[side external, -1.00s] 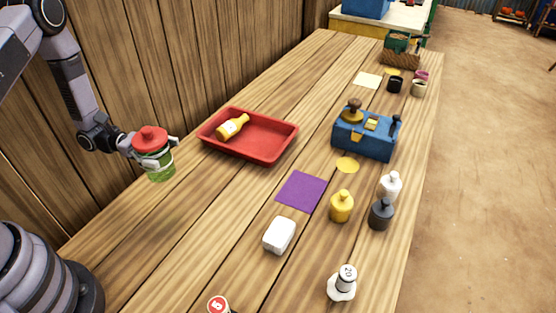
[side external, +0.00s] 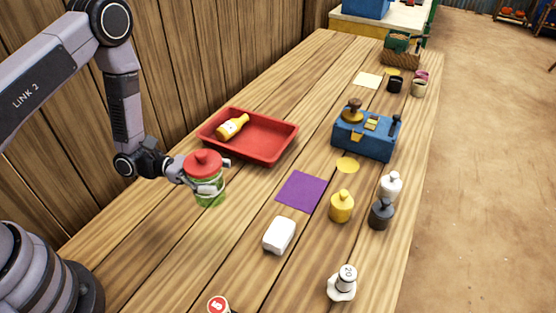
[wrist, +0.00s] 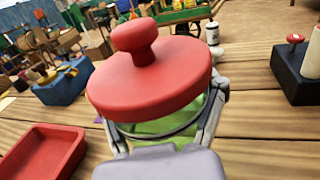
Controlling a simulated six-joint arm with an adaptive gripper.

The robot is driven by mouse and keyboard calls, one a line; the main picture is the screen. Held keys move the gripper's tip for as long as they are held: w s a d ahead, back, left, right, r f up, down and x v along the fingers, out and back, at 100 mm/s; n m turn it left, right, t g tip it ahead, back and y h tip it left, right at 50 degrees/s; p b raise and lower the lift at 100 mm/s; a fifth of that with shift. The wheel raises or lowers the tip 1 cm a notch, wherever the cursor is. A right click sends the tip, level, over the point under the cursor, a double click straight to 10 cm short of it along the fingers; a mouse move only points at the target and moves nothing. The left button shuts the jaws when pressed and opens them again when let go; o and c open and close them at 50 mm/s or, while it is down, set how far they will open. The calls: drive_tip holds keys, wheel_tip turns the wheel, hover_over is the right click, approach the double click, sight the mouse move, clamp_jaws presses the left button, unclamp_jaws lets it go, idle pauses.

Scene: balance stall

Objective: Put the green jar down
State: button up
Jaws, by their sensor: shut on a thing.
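The green jar (side external: 209,191) is clear green glass with a red knobbed lid (side external: 203,163). My gripper (side external: 208,188) is shut around its body and holds it upright. In the side view it hangs in front of the red tray, left of the purple square; I cannot tell its exact height above the table. In the wrist view the red lid (wrist: 150,80) fills the middle and hides much of the green glass (wrist: 165,124). The fingers show on both sides of the jar there.
A purple square (side external: 302,191), a white block (side external: 279,235), a yellow weight (side external: 341,206) and a blue balance box (side external: 364,140) are to the right. Bare wood lies in front of the jar.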

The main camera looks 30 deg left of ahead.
drive_tip(key=f, duration=0.2)
drive_tip(key=d+f, duration=0.1)
drive_tip(key=f, duration=0.5)
drive_tip(key=shift+w+d+f, duration=0.15)
drive_tip(key=shift+f, duration=0.05)
drive_tip(key=shift+f, duration=0.15)
drive_tip(key=o, duration=1.2)
drive_tip(key=shift+o, duration=0.2)
